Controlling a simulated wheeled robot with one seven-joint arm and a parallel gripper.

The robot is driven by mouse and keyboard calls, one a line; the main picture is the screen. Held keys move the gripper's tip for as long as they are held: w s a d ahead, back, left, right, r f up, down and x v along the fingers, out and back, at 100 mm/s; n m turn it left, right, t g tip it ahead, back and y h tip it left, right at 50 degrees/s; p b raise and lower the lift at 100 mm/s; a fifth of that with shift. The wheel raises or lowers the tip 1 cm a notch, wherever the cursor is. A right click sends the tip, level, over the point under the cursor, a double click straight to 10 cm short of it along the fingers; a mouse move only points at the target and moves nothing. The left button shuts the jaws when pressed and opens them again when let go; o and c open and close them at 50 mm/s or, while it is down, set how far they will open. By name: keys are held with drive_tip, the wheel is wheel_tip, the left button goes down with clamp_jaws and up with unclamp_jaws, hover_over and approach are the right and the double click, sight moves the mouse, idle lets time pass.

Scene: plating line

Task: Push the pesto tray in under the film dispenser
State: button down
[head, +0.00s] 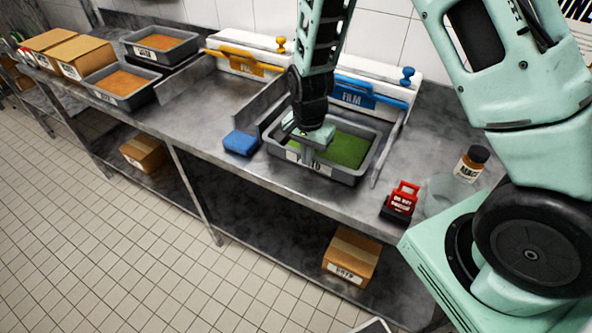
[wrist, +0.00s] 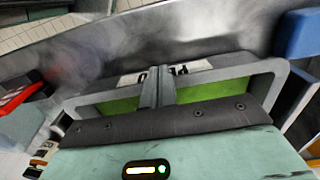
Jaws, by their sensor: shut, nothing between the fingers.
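The pesto tray (head: 345,172), a grey tray with green filling, sits on the steel counter in front of the film dispenser with the blue bar (head: 362,94). Guide rails stand on both sides of the tray. My gripper (head: 299,158) is shut and empty at the tray's front left part. It covers part of the front label. In the wrist view, the gripper's fingers (wrist: 157,88) are together over the tray's labelled front wall (wrist: 205,72), with green pesto showing on both sides. I cannot tell whether they touch the wall.
A blue block (head: 240,143) lies left of the tray. A red lockout-like device (head: 401,200) and a brown jar (head: 472,164) stand to the right. Trays of orange food (head: 122,86), boxes and a second dispenser with a yellow bar (head: 243,62) are at left.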

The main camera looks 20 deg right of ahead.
drive_tip(key=w+d, duration=0.1)
drive_tip(key=d, duration=0.1)
drive_tip(key=w+d, duration=0.4)
drive_tip(key=d, duration=0.1)
drive_tip(key=shift+b, duration=0.3)
